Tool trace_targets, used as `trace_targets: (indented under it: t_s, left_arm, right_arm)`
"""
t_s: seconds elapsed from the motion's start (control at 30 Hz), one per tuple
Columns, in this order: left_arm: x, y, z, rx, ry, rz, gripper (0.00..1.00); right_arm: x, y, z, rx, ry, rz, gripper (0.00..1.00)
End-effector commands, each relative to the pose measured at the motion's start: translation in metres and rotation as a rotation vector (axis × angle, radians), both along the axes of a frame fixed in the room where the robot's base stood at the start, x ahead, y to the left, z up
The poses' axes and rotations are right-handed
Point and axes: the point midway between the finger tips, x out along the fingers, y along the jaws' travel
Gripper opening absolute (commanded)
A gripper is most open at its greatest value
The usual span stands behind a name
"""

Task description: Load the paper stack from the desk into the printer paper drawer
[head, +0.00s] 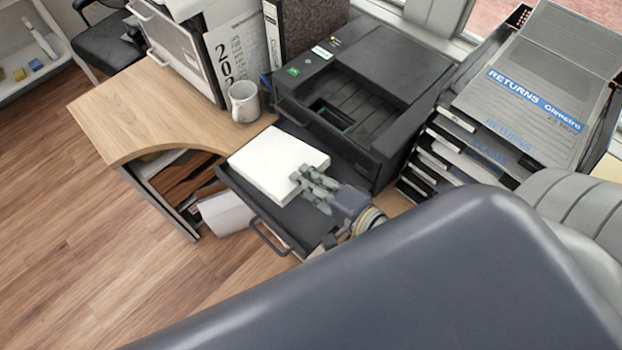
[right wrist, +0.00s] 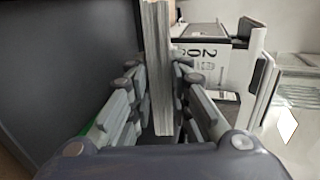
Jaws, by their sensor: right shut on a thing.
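The white paper stack (head: 278,160) lies flat at the open printer drawer (head: 263,208), in front of the black printer (head: 365,85). The stack covers much of the dark drawer. I cannot tell whether it rests inside or is held just above. My right gripper (head: 308,183) is shut on the stack's near right edge. In the right wrist view the stack (right wrist: 157,70) shows edge-on between the two fingers (right wrist: 160,95). The drawer's front handle (head: 270,237) faces the floor side. My left gripper is not in view.
A mug (head: 244,102) stands close to the stack's far left side. Stacked trays (head: 455,155) with returns folders (head: 530,95) stand right of the printer. A desk calendar (head: 235,60) and binders stand behind. The wooden desk's left part (head: 155,105) is clear.

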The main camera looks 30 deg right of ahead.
Motion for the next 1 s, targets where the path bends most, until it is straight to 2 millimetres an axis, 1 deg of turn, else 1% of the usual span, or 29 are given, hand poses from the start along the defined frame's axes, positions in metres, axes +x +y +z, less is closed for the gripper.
trace_targets:
  t_s: [0.03, 0.1, 0.6, 0.8, 1.0]
  left_arm:
    - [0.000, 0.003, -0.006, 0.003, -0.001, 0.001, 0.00]
    - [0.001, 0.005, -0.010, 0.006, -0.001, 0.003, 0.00]
    - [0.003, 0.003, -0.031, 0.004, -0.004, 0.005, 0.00]
    - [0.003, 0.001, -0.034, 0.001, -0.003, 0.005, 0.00]
    - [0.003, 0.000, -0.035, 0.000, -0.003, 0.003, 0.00]
  right_arm:
    - [0.003, 0.001, -0.004, 0.001, -0.005, -0.002, 0.00]
    - [0.005, 0.001, -0.009, 0.002, -0.005, -0.002, 0.00]
    - [0.014, 0.005, -0.043, 0.001, -0.005, 0.000, 0.00]
    - [0.016, 0.006, -0.048, 0.002, -0.006, -0.001, 0.00]
    - [0.016, 0.006, -0.049, 0.002, -0.006, -0.001, 0.00]
